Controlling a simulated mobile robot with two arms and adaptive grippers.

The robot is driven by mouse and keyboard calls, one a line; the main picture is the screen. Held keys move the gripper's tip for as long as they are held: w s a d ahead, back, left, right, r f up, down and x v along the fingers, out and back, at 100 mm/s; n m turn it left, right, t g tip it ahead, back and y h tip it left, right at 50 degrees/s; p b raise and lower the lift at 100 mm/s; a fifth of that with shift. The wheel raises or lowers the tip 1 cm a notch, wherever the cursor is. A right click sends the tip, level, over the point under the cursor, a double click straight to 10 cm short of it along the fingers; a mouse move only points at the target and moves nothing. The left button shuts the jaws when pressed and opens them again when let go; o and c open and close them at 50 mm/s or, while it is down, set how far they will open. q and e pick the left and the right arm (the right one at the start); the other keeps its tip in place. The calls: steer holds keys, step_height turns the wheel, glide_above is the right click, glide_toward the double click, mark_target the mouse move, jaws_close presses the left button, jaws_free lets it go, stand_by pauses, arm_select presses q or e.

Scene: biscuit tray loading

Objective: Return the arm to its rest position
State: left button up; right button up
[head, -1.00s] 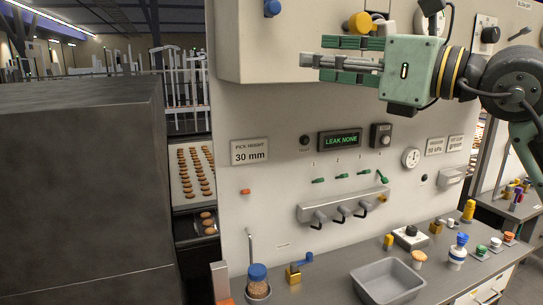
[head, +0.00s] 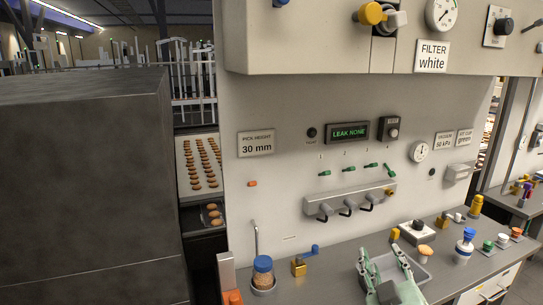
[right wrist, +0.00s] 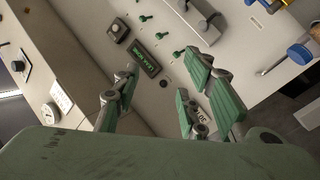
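My right gripper (head: 383,252) is low at the bottom of the head view, in front of the grey tray on the counter. Its green-padded fingers point up and away from me. They stand apart with nothing between them, as the right wrist view (right wrist: 160,82) also shows. The gripper hides part of the grey tray (head: 424,274); I cannot tell how far apart the two are. My left gripper is not in view.
The wall panel carries a hook rail (head: 349,201) and a green display (head: 349,132). Biscuits lie on a tray (head: 184,172) behind.

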steer(key=s+f+m+g, duration=0.1)
steer(key=s+f+g, duration=0.35)
steer(key=f, duration=0.45)
steer(key=s+f+m+g, duration=0.1)
steer(key=s+f+g, duration=0.2)
steer(key=s+f, duration=0.45)
steer(key=s+a+f+m+g+y, duration=0.1)
steer(key=s+a+f+g+y, duration=0.2)
steer(key=s+f+g, duration=0.8)
steer(key=s+f+t+b, duration=0.15)
steer(key=s+f, duration=0.25)
steer(key=f, duration=1.3)
steer(key=s+f+t+b, duration=0.1)
steer(key=s+f+b, duration=0.25)
steer(key=f, duration=1.25)
arm_select(q)
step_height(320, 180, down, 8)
steer(key=b, duration=0.3)
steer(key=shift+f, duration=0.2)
arm_select(e)
steer(key=s+d+f, duration=0.3)
steer(key=s+f, duration=1.4)
steer(key=f, duration=0.2)
steer(key=shift+s+g, duration=0.2)
steer(key=shift+g, duration=0.2)
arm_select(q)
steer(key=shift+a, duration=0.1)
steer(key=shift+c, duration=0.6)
